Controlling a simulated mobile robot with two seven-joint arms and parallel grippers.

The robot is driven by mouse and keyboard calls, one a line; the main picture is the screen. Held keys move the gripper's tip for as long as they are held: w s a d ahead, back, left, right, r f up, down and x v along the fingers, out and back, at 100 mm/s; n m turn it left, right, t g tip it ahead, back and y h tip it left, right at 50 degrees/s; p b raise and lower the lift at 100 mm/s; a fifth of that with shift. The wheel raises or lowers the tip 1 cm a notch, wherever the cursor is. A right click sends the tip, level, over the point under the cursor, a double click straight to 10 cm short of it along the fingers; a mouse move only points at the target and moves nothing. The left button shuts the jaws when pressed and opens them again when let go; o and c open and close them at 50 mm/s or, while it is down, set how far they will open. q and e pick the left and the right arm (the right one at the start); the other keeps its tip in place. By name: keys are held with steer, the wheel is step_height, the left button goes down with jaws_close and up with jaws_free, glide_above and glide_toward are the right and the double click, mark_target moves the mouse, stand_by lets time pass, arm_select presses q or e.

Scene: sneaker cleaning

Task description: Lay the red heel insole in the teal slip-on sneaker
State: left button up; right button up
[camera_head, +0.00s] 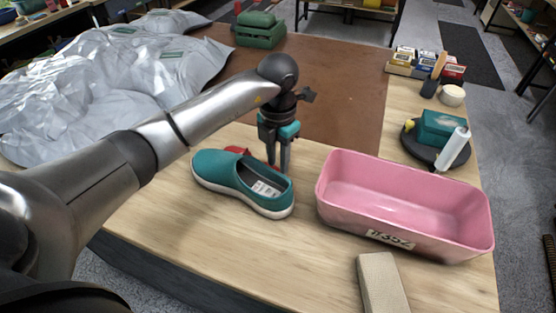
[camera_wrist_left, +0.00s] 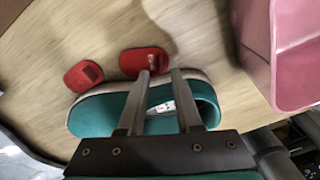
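The teal slip-on sneaker (camera_head: 240,183) stands upright on the wooden table, with its opening toward the right and a white label inside. Two red insole pieces lie on the table on its far side. The one with pale marks (camera_wrist_left: 144,60) and the one with a dark patch (camera_wrist_left: 83,76) lie apart in the left wrist view. In the head view only some red (camera_head: 238,150) shows behind the sneaker. My right gripper is out of view.
A pink bin (camera_head: 400,235) stands close right of the sneaker. A pale block (camera_head: 382,285) lies at the front edge. A dark round tray (camera_head: 410,148) holds a teal box and white tube. Grey sheeting (camera_head: 100,85) covers the far left. The brown mat (camera_head: 335,90) has free room.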

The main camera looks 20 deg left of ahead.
arm_select(q)
step_height(320, 180, up, 12)
steer(key=shift+f+p, duration=0.2)
steer(key=shift+p, duration=0.1)
steer(key=shift+f, duration=0.1)
stand_by(0.3)
